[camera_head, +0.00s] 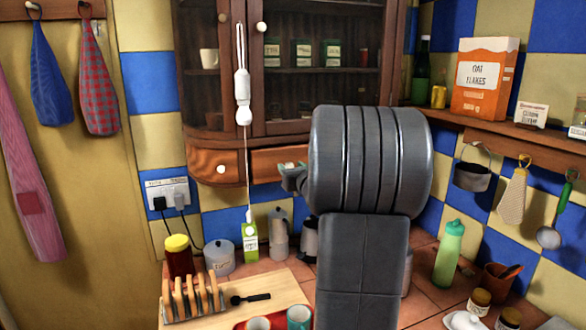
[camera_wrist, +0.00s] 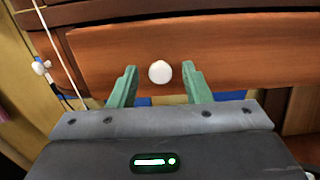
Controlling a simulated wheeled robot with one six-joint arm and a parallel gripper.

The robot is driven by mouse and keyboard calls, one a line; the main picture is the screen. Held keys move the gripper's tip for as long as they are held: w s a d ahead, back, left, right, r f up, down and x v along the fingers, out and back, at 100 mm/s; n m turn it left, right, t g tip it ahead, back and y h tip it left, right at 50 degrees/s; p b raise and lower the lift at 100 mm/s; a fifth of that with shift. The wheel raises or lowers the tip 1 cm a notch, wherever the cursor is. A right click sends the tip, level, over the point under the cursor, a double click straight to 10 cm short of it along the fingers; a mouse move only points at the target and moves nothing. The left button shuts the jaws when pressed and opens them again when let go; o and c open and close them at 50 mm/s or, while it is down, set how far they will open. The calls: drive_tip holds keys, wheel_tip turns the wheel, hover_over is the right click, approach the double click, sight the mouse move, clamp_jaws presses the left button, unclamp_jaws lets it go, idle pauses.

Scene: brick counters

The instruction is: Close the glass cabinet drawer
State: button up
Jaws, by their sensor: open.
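The glass cabinet (camera_head: 312,95) hangs on the tiled wall, with a row of wooden drawers beneath its glass doors. The drawer (camera_head: 265,165) in front of my gripper has a reddish-brown front, partly hidden by my arm in the head view. In the wrist view its drawer front (camera_wrist: 240,62) spans the upper picture, with a round white knob (camera_wrist: 160,72) in the middle. My gripper (camera_wrist: 160,75) is open, one green finger on each side of the knob, with visible gaps. In the head view my gripper (camera_head: 292,172) is at the drawer front. How far the drawer stands out is unclear.
A white pull cord (camera_head: 243,90) hangs in front of the cabinet, left of my gripper. A shelf (camera_head: 470,125) with oat flakes (camera_head: 485,78) is at right.

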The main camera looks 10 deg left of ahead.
sight(291, 166)
clamp_jaws()
drive_tip(key=shift+x, duration=1.7)
drive_tip(key=shift+s+r, duration=0.1)
drive_tip(key=shift+c, duration=2)
unclamp_jaws()
drive_tip(key=o, duration=0.4)
drive_tip(key=b+v, duration=0.3)
drive_tip(key=v, duration=1)
drive_tip(key=shift+s+d, duration=0.25)
